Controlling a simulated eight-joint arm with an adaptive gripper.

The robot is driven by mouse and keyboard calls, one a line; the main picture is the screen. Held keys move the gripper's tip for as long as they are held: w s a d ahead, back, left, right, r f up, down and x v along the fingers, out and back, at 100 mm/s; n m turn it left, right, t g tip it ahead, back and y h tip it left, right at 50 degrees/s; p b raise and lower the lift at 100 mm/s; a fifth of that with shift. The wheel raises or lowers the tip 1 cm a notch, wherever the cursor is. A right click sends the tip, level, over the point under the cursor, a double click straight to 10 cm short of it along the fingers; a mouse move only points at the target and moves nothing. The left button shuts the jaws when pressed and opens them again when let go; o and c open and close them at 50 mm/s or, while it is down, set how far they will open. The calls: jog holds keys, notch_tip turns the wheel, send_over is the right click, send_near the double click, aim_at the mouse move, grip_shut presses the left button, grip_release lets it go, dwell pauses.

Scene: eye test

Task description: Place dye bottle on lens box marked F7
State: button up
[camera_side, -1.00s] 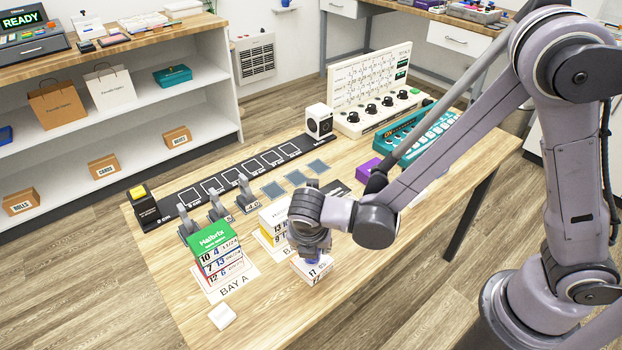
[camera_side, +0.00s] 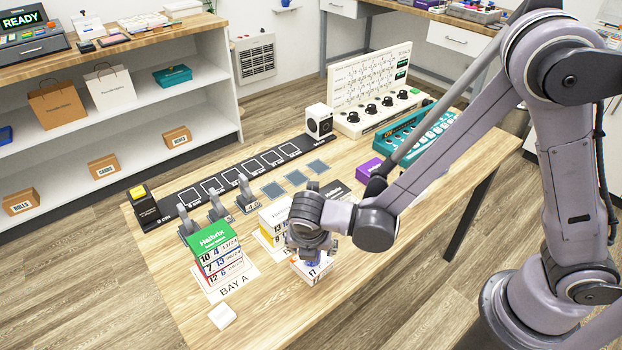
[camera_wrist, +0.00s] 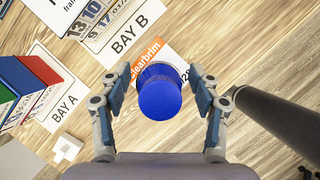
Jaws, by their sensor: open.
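The dye bottle (camera_wrist: 160,97) shows in the wrist view as a blue round shape, seen from above. It is over an orange-and-white box marked "clearbrim" (camera_wrist: 149,59); whether its base rests on the box is hidden. In the side view this box (camera_side: 317,271) stands in the row's near right place, with "17" on its front. My gripper (camera_wrist: 160,80) is open, with one finger on each side of the bottle and gaps beside it. In the side view my gripper (camera_side: 309,248) is low over the box and hides most of the bottle. I cannot read an F7 mark.
A green-topped box stack (camera_side: 216,250) stands at Bay A, and a white-topped stack (camera_side: 275,222) stands at Bay B, close left of my gripper. Grey levers (camera_side: 218,207) stand behind them. A purple box (camera_side: 369,170) lies behind my forearm.

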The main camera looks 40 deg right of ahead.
jog(key=v, duration=1.2)
jog(key=s+d+r+m+t+y, duration=0.1)
jog(key=s+d+r+m+t, duration=0.1)
jog(key=d+m, duration=0.8)
jog(key=s+d+r+m+t+y, duration=0.2)
jog(key=d+r+m, duration=0.2)
jog(key=d+m, duration=0.5)
jog(key=m, duration=0.8)
jog(key=shift+s+d+r, duration=0.2)
jog(key=shift+d, duration=0.2)
